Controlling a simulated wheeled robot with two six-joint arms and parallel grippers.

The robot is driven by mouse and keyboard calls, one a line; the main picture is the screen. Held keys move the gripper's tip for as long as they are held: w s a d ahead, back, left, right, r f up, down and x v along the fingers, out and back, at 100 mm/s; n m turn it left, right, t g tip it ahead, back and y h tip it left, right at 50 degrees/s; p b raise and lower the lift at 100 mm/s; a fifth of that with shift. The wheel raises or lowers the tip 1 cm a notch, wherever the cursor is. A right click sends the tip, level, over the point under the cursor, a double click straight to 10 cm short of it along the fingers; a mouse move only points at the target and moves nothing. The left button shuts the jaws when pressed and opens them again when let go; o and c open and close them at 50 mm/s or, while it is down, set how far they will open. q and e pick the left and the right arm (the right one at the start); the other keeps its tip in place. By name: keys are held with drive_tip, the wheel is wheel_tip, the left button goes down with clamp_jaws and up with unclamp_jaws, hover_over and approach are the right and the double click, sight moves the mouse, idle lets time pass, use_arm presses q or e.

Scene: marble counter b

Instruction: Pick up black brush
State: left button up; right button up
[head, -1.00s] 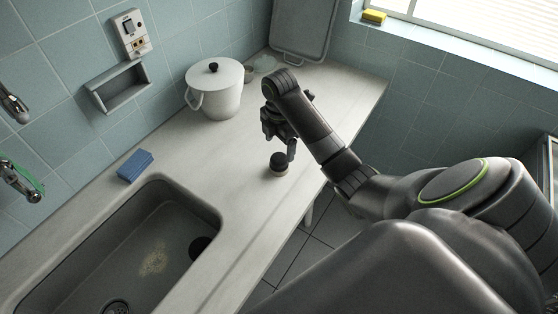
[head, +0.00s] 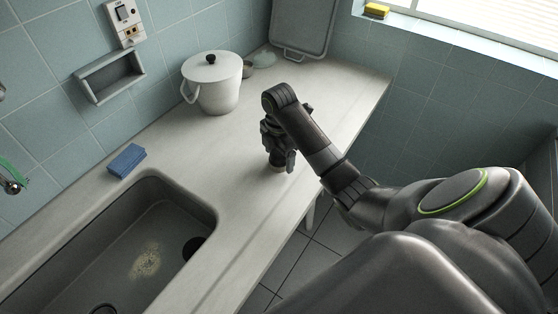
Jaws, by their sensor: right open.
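The black brush (head: 278,168) stands upright on the pale counter near its front edge; its light lower rim shows, while its dark top is mostly hidden by the gripper. My right gripper (head: 282,158) points down over the brush, with its fingers at the height of the dark top. It is open; whether a finger touches the brush cannot be told. My left gripper is not in view.
A blue sponge (head: 127,160) lies beside the sink (head: 120,250). The counter around the brush is clear.

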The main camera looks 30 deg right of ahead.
drive_tip(key=c, duration=1.1)
drive_tip(key=shift+r, duration=0.15)
drive_tip(key=shift+r, duration=0.3)
wheel_tip(320, 180, up, 9)
drive_tip(key=p, duration=0.8)
drive_tip(key=shift+r, duration=0.1)
